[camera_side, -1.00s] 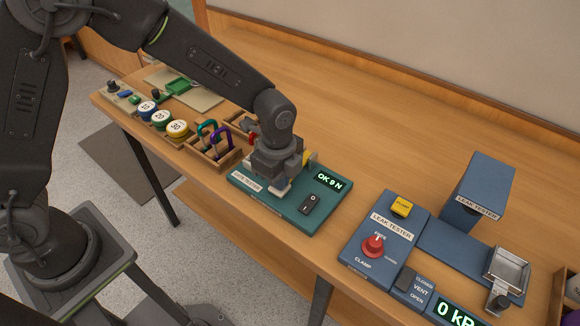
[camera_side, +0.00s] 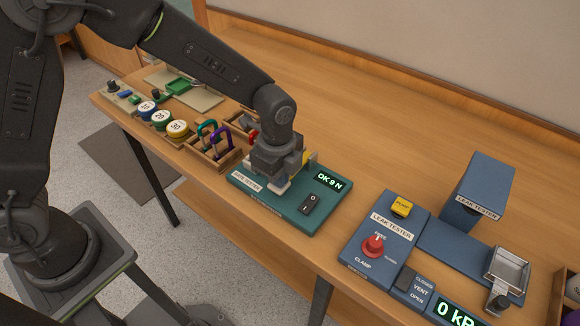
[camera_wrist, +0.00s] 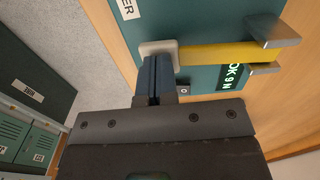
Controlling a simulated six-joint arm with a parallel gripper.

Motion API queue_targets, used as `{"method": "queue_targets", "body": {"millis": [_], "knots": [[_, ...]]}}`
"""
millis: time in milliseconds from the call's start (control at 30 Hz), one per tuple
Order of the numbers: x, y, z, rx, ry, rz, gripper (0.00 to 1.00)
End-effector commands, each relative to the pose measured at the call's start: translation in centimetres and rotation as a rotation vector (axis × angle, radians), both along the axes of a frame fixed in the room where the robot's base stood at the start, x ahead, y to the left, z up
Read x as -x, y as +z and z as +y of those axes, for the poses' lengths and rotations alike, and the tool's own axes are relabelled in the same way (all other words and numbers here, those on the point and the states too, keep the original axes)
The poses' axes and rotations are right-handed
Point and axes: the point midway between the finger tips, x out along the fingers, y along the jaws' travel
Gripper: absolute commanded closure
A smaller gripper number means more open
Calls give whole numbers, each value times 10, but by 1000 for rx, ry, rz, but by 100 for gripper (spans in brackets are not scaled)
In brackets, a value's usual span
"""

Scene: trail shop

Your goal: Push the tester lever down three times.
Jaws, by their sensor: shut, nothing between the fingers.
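The tester is a teal base (camera_side: 325,200) on the bench, with a lit display (camera_side: 328,179) reading "OK 9 N". Its yellow lever (camera_wrist: 220,54) runs across the wrist view from a grey metal bracket to a pale end pad (camera_wrist: 158,47). In the side view only a bit of the yellow lever (camera_side: 305,158) shows behind my gripper. My gripper (camera_wrist: 156,72) is shut and empty, its fingertips at the pale pad. Whether they touch it I cannot tell. The side view shows my gripper (camera_side: 272,185) low over the tester's left part.
A black rocker switch (camera_side: 311,204) sits on the tester's front right. A wooden tray with carabiners (camera_side: 214,150) stands close on the left. The blue leak tester (camera_side: 385,240) is to the right, with bare bench between. The bench behind is clear.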

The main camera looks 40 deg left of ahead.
Motion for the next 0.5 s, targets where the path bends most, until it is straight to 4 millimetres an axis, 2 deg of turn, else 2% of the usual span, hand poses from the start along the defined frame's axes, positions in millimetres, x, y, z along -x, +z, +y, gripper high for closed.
{"method": "queue_targets", "body": {"millis": [500], "knots": [[-1,29,0,0,0,-2,100]]}}
